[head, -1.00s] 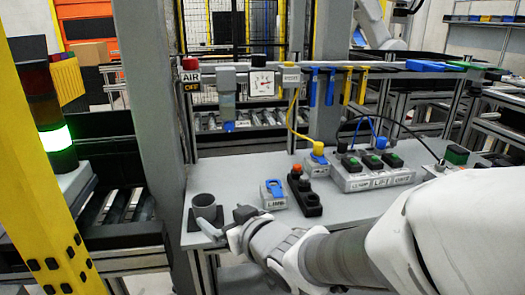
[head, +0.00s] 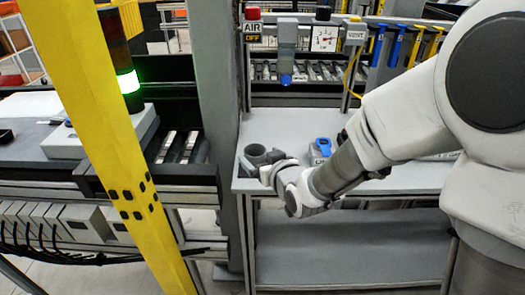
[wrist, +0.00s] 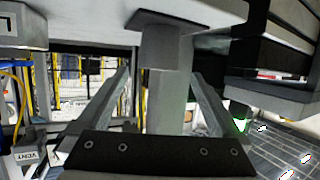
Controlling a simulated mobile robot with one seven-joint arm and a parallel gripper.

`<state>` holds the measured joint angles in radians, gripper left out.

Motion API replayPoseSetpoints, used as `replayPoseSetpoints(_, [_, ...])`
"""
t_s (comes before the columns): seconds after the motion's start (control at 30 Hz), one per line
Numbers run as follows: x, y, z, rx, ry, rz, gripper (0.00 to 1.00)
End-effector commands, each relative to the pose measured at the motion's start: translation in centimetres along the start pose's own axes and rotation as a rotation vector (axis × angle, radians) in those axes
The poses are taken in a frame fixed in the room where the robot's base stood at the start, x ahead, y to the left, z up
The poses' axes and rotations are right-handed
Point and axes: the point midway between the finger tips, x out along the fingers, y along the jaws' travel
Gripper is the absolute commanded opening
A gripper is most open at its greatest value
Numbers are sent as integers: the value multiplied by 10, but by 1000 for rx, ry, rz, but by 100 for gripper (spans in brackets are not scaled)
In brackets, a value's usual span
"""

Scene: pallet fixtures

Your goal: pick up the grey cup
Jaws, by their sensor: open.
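The grey cup (head: 254,154) stands upright at the left end of the grey table (head: 400,180) in the head view. My gripper (head: 270,168) is just right of and in front of the cup, its fingers close to the cup's side. The head view does not settle whether they touch. In the wrist view my gripper (wrist: 160,73) shows two fingers spread apart, with nothing clearly held. That view looks upside down. A dark grey shape at its top centre may be the cup, but I cannot be sure.
A yellow post (head: 105,130) stands further left. A blue-topped box (head: 321,149) sits right of the cup, partly behind my arm. A conveyor with rollers (head: 180,147) lies left of the post.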

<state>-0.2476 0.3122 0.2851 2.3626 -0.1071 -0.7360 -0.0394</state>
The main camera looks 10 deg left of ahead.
Motion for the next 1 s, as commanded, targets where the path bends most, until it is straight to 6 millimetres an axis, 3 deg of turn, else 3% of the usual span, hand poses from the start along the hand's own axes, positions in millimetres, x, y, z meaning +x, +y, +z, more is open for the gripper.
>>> replayPoseSetpoints(0.17, [11,0,0,0,0,-1,100])
replayPoseSetpoints(0.5, [52,2,-1,1,0,0,100])
replayPoseSetpoints(0.77, [55,2,-1,1,0,1,100])
replayPoseSetpoints(1.0, [54,2,-1,1,0,0,59])
